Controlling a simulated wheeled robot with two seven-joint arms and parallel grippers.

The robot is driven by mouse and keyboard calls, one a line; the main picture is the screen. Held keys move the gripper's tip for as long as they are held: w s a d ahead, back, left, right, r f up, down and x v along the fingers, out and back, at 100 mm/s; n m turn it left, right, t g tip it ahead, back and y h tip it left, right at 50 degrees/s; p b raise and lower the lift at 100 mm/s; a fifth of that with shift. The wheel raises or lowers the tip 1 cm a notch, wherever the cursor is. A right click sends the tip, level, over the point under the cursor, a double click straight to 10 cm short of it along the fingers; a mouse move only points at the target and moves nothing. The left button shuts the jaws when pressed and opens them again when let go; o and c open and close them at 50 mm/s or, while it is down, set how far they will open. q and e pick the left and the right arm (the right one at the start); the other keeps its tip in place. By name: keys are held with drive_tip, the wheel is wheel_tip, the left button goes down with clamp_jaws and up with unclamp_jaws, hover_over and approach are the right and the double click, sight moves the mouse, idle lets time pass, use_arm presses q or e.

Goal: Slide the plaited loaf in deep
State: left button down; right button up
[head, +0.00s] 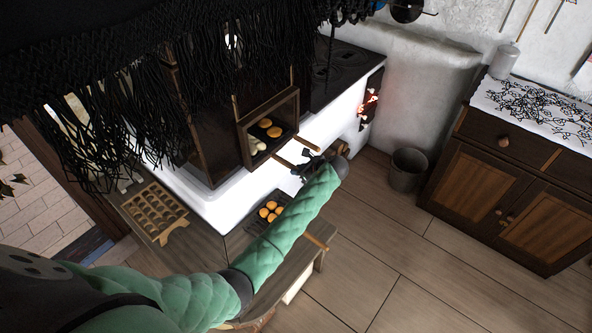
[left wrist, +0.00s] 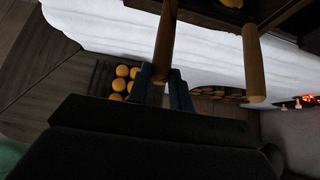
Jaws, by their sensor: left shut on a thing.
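The oven opening (head: 247,146) in the dark front of the stove shows a dark tray with round golden buns (head: 274,132) and a pale, lumpy loaf (head: 257,145); I cannot make out its plaiting clearly. Two wooden handles stick out from the opening, a near one (head: 284,162) and a far one (head: 309,143). My left gripper (head: 303,169) is shut on the near handle, outside the opening. In the left wrist view that handle (left wrist: 165,45) runs between my fingers (left wrist: 161,83), and the far handle (left wrist: 254,65) is free. My right gripper is not seen.
A rack with several buns (head: 270,210) and a wooden mould board (head: 155,212) lie on the bench in front. A bucket (head: 408,170) stands on the floor beside the stove. A glowing firebox (head: 368,104) is at the stove's far end. A cabinet (head: 511,190) stands right.

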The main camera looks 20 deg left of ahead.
sight(279, 158)
use_arm(q)
drive_tip(key=shift+w+a+r, duration=0.1)
drive_tip(key=shift+w+a, duration=0.1)
drive_tip(key=shift+a, duration=0.15)
drive_tip(key=shift+w+a+p, duration=0.25)
drive_tip(key=shift+a+p, duration=0.2)
drive_tip(key=shift+a, duration=0.35)
drive_tip(key=shift+w+a+p, duration=0.3)
drive_tip(key=shift+w+a, duration=0.1)
drive_tip(key=shift+a, duration=0.8)
drive_tip(key=shift+w+a+p, duration=0.3)
drive_tip(key=shift+w+a, duration=0.15)
drive_tip(key=shift+a, duration=0.7)
drive_tip(key=shift+w+a+p, duration=0.3)
drive_tip(key=shift+w+a, duration=0.1)
drive_tip(key=shift+a, duration=0.8)
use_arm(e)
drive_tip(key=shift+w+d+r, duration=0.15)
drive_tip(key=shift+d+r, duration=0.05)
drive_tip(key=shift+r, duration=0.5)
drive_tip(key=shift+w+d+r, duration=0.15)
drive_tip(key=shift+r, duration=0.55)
use_arm(q)
drive_tip(key=c, duration=1.2)
unclamp_jaws()
